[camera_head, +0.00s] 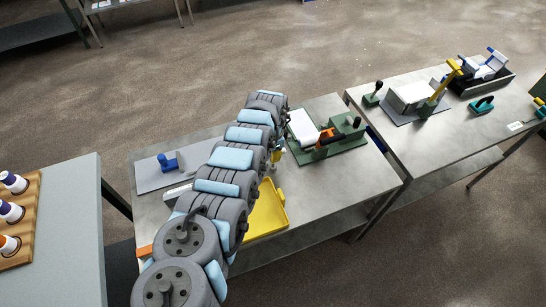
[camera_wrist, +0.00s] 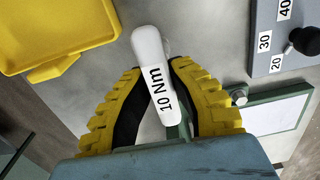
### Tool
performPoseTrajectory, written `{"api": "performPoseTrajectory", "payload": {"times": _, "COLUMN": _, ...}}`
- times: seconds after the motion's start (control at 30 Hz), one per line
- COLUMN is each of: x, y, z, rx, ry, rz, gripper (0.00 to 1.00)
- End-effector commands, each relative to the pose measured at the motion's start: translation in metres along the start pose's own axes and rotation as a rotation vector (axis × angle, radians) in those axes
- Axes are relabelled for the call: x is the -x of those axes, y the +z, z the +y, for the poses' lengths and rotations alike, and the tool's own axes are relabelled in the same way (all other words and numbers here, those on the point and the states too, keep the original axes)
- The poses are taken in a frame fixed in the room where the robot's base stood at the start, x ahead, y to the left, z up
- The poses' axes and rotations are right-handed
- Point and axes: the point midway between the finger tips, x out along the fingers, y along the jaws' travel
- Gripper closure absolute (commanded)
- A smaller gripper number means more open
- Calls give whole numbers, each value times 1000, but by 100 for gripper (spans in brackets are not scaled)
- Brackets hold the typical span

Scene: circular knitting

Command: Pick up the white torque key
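The white torque key (camera_wrist: 150,50), marked "10 Nm", shows in the middle of the wrist view. It lies between the yellow, black-lined fingers of my gripper (camera_wrist: 154,68). The fingertips close in on both sides of its handle and appear to touch it. The key's lower part runs back between the fingers over a green part. In the head view my arm hides the key, and only a little yellow of my gripper (camera_head: 277,156) shows beside the green fixture (camera_head: 345,140).
A yellow tray (camera_wrist: 62,62) lies left in the wrist view. At right are a grey plate (camera_wrist: 265,35) with numbers and a black knob, and a green-framed white panel (camera_wrist: 272,116). In the head view, a blue device (camera_head: 168,163) stands left of my arm; the table's right front is clear.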

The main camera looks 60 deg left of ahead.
Motion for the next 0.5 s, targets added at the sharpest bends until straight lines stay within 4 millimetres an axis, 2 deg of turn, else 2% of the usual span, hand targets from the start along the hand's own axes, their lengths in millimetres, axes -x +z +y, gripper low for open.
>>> {"api": "performPoseTrajectory", "payload": {"times": 0.3, "x": 0, "y": 0, "z": 1, "rx": 0, "ry": 3, "rz": 0, "gripper": 100}}
{"api": "performPoseTrajectory", "payload": {"times": 0.5, "x": 18, "y": 0, "z": 0, "rx": 1, "ry": 2, "rz": 1, "gripper": 100}}
